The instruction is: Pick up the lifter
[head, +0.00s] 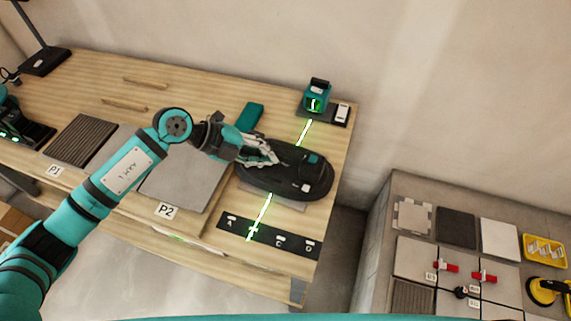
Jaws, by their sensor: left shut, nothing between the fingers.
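A black oval tool (287,171) with a dark body and a small teal part on top lies near the right end of the wooden table. My left gripper (272,153) is shut and empty, with its fingertips over the upper left part of this tool. I cannot tell whether they touch it. A yellow and black round tool (545,291), which looks like a suction lifter, lies on the grey block at the lower right, well away from my left gripper and partly cut off by the picture edge. My right gripper is not in view.
A teal laser device (317,95) stands at the table's back right and casts a green line. A grey tile (183,178) lies by the P2 label. A black lettered strip (268,236) lies at the front. Tiles, red clamps and a yellow tray (544,250) cover the grey block.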

